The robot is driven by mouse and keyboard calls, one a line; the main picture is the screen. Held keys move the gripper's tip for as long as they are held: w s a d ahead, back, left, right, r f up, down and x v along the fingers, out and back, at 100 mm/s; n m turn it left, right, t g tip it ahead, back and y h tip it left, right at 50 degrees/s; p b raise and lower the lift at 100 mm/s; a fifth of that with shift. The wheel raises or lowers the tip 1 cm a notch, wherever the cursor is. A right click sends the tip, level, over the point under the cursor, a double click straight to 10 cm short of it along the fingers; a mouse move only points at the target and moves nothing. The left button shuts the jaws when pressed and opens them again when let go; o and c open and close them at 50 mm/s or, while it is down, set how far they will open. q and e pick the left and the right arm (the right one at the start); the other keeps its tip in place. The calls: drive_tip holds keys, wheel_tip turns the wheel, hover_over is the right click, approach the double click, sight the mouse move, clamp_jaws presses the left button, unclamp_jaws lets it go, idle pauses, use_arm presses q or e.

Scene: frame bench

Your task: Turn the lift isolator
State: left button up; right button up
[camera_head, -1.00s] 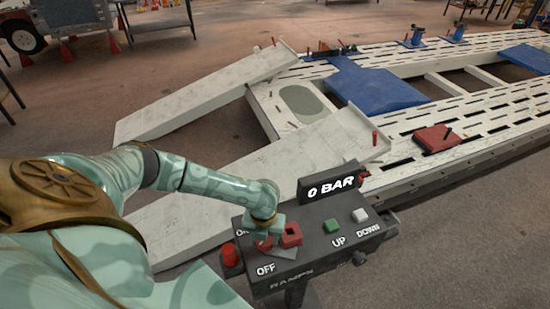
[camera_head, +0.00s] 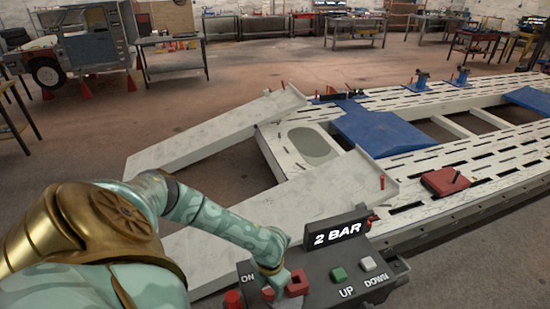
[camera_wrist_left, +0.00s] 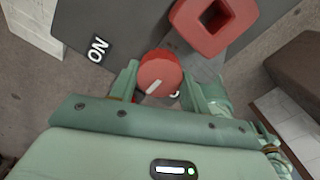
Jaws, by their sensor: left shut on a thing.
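The lift isolator is a round red knob (camera_wrist_left: 160,72) with a white line on its face, on the dark control box (camera_head: 335,268). My left gripper (camera_wrist_left: 160,88) is shut on the knob, one finger on each side; in the head view the gripper (camera_head: 271,284) partly hides it. The ON label (camera_wrist_left: 97,49) is to the left of the knob in the wrist view. The white line runs slantwise; which label it points to I cannot tell. The display (camera_head: 338,233) reads 2 BAR. My right gripper is out of view.
A hollow red block (camera_head: 298,283) stands close beside the knob. A green UP button (camera_head: 338,274) and a pale DOWN button (camera_head: 367,264) are further right. A red button (camera_head: 233,299) is to the left. Behind are white ramps (camera_head: 320,192) and a slotted frame bench (camera_head: 490,160).

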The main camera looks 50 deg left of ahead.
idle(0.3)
use_arm(q)
drive_tip(key=o, duration=1.1)
wheel_tip(320, 180, up, 16)
drive_tip(key=shift+r+p, duration=0.2)
drive_tip(key=shift+p, duration=0.2)
